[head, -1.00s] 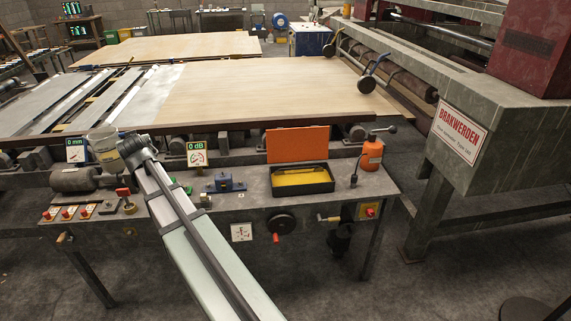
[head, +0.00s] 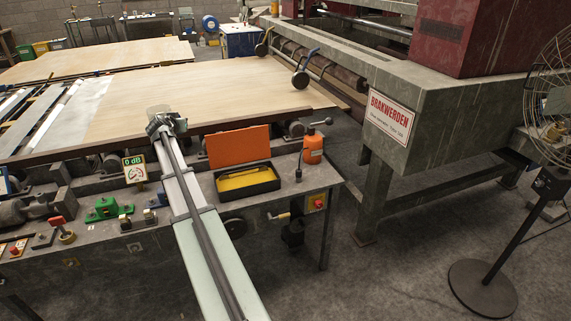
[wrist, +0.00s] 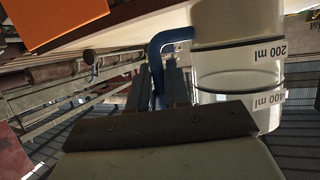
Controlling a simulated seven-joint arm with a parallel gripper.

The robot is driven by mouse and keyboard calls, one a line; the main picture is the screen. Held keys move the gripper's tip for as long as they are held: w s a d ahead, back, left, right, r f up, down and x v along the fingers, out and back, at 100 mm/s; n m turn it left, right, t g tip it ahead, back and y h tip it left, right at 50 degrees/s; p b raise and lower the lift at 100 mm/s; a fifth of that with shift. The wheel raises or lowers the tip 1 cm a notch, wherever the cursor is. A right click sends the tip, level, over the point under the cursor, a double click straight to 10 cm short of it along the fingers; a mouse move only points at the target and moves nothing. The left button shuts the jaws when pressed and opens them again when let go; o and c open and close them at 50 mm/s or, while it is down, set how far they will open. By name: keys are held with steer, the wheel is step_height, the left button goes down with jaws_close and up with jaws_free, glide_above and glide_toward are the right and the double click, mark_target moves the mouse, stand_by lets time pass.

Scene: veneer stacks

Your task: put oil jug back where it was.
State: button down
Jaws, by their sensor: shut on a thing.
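The oil jug (wrist: 236,65) is a clear vessel with black 200 ml and 400 ml marks and a blue handle (wrist: 163,60). In the wrist view its marks appear upside down. My gripper (wrist: 168,85) is shut on the blue handle, with dark fingers on both sides of it. In the head view the jug (head: 157,110) is small and pale at the tip of my arm, in front of the wooden board's near edge. My gripper (head: 166,122) there is partly hidden by my own wrist.
An open black box (head: 262,188) with an orange lid (head: 238,147) and an orange can (head: 313,150) stand on the bench, right of my arm. A fan (head: 490,270) stands far right.

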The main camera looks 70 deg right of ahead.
steer(key=s+d+f+m+g+h, duration=0.1)
steer(key=s+d+m+g, duration=0.35)
steer(key=s+d, duration=1.1)
steer(key=s+d+f+m+g, duration=0.2)
steer(key=s+d+m+g, duration=0.25)
steer(key=s+d, duration=1.1)
steer(key=s+f+m+g, duration=0.1)
steer(key=f, duration=0.6)
steer(key=a+f+m+g+y, duration=0.1)
steer(key=f, duration=0.6)
steer(key=s+f+g, duration=0.1)
steer(key=f+g, duration=0.1)
steer(key=f, duration=0.6)
steer(key=shift+s+a+m+y, duration=0.3)
steer(key=shift+a+m, duration=0.05)
steer(key=shift+m, duration=0.05)
steer(key=c, duration=1.1)
jaws_free()
